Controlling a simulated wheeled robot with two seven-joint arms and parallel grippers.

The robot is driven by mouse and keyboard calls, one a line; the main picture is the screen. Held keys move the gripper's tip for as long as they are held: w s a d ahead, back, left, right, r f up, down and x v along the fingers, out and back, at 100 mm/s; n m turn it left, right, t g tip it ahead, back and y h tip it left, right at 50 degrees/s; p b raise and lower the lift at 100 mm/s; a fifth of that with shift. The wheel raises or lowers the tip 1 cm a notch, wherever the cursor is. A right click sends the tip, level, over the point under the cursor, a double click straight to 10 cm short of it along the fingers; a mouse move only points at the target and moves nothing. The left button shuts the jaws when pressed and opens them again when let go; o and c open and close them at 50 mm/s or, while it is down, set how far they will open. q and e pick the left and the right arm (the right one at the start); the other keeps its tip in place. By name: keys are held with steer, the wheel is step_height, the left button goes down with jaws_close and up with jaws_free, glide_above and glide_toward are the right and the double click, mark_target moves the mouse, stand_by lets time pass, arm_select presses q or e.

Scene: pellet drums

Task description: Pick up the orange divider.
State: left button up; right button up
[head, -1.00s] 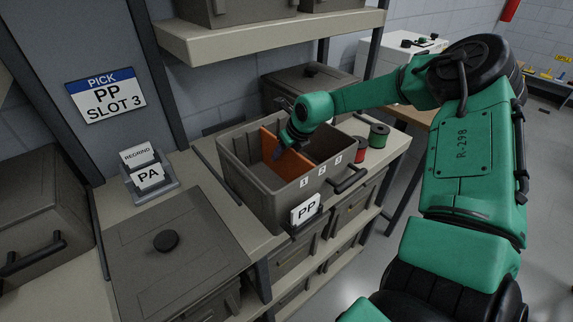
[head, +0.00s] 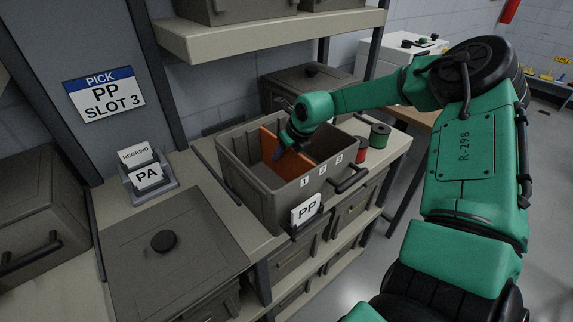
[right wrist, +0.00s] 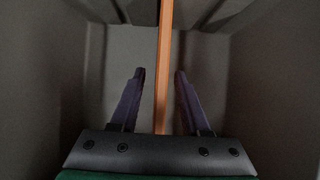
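The orange divider (head: 268,145) stands upright inside the open grey bin (head: 250,188), which is numbered 1, 2, 3 on its near rim and carries a PP card (head: 306,209). My right gripper (head: 277,155) reaches down into this bin at the divider and hides part of it. In the right wrist view the divider (right wrist: 164,75) shows edge-on as a thin orange strip between the two fingers of the right gripper (right wrist: 159,75). The fingers are open, with a gap on each side of the strip. My left gripper is in neither view.
A shelf (head: 270,35) hangs above, and a sign (head: 104,95) reads PICK PP SLOT 3.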

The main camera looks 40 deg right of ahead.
jaws_close()
